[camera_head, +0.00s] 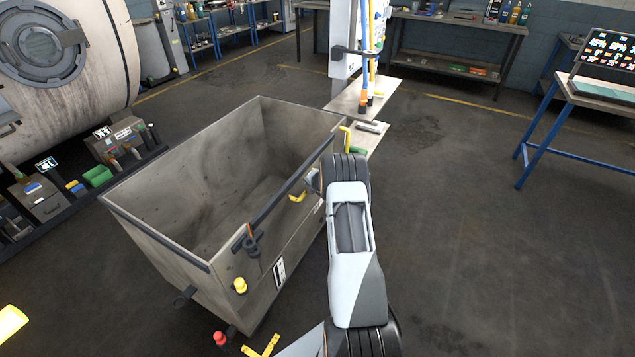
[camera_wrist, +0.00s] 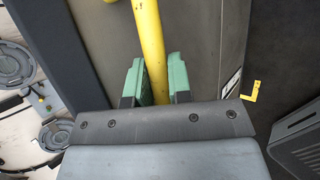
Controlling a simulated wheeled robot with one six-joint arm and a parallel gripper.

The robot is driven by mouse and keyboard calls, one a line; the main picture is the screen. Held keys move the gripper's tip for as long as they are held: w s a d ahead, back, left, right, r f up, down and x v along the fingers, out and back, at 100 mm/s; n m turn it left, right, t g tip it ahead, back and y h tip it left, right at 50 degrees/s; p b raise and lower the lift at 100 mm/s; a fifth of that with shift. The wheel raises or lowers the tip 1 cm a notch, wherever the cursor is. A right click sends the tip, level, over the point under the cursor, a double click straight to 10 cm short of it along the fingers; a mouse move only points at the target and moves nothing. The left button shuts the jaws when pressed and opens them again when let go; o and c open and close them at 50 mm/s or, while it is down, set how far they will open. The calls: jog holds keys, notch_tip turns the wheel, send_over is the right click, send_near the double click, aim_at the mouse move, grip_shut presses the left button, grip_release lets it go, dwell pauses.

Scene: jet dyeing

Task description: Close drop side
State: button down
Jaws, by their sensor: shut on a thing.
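A grey metal bin (camera_head: 175,230) stands open-topped on the floor, its inside empty. Its near right side, the drop side (camera_head: 262,275), carries a dark top rail (camera_head: 275,208) and a small label. How far the side is raised is hard to tell. My gripper (camera_head: 312,181) is at this rail, its fingers mostly hidden by my arm. In the wrist view, the green fingers of my gripper (camera_wrist: 158,82) are shut on a yellow handle bar (camera_wrist: 151,35). A dark latch (camera_head: 251,242) with an orange tip sits at the rail's near end.
A yellow knob (camera_head: 240,285) and a red knob (camera_head: 220,338) are near the bin's front corner. A large round vessel (camera_head: 95,75) stands at left. A post with hoses (camera_head: 367,60) stands behind the bin. The floor (camera_head: 480,250) at right is clear up to a blue-legged table (camera_head: 545,125).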

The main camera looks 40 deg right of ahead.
jog(key=shift+w+a+r+p, duration=0.15)
jog(key=shift+w+a+p, duration=0.2)
jog(key=shift+w, duration=0.3)
jog(key=shift+w+a+r, duration=0.1)
jog(key=shift+w, duration=0.05)
jog(key=c, duration=1.3)
grip_release()
jog(key=shift+w+a, duration=0.1)
jog(key=shift+c, duration=0.2)
jog(key=d+b+v, duration=0.1)
jog(key=v, duration=1.2)
jog(key=shift+s+a+r, duration=0.2)
jog(key=shift+s+a, duration=0.15)
